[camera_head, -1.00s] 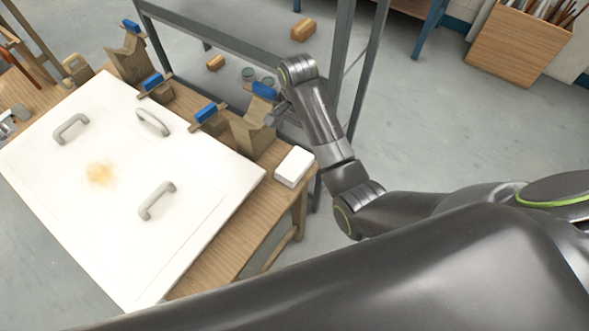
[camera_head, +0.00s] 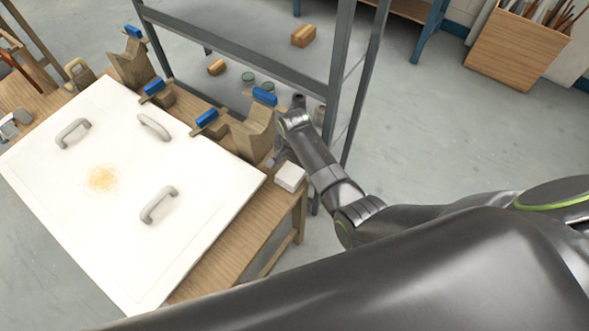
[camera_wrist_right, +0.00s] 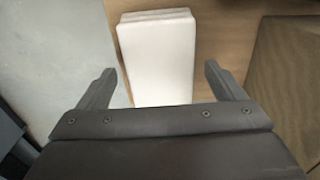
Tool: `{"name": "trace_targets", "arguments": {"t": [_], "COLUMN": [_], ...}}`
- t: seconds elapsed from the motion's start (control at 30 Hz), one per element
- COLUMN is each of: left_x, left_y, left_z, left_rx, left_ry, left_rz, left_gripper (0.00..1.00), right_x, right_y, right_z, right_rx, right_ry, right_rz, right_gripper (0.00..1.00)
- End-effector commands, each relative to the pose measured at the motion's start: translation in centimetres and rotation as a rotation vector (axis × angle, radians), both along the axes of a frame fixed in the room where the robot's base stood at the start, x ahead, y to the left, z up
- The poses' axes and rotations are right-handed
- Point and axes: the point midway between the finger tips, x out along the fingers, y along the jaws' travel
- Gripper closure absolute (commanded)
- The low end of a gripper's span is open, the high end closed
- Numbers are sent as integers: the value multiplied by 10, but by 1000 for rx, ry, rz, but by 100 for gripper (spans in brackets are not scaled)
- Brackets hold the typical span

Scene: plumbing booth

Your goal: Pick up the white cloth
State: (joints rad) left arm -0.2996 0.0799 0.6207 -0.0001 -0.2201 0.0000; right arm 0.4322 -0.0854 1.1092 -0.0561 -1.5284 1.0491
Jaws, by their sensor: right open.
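The white cloth (camera_head: 291,177) is a folded, block-like stack on the right end of the wooden table, near its edge. In the right wrist view the cloth (camera_wrist_right: 157,55) lies just ahead of my right gripper (camera_wrist_right: 162,80), between the lines of its two spread fingers. The right gripper (camera_head: 279,158) is open and empty, behind and just above the cloth in the head view, where its fingers are small and partly hidden by the wrist. I cannot tell whether the fingers touch the cloth. My left gripper is not in view.
A white panel (camera_head: 110,235) with grey handles and a yellowish stain covers most of the wooden table (camera_head: 225,262). Wooden blocks with blue-topped clamps (camera_head: 263,96) line its back edge, close to my right gripper. A grey metal rack (camera_head: 337,75) stands behind.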

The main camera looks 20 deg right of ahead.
Motion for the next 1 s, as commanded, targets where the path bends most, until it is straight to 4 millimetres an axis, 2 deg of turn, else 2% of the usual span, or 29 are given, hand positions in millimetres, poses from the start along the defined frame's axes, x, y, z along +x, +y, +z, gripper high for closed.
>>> {"name": "trace_targets", "arguments": {"t": [0.3, 0.7, 1.0], "left_x": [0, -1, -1], "left_y": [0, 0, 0], "left_z": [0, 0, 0], "left_rx": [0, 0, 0], "left_ry": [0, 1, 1], "left_rz": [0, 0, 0], "left_gripper": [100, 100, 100], "right_x": [0, 0, 1], "right_y": [0, 0, 0], "right_z": [-5, -5, 0], "right_rx": [1, 0, 0], "right_ry": [-1, -1, -2], "right_rz": [0, 0, 0], "right_gripper": [11, 60, 60]}}
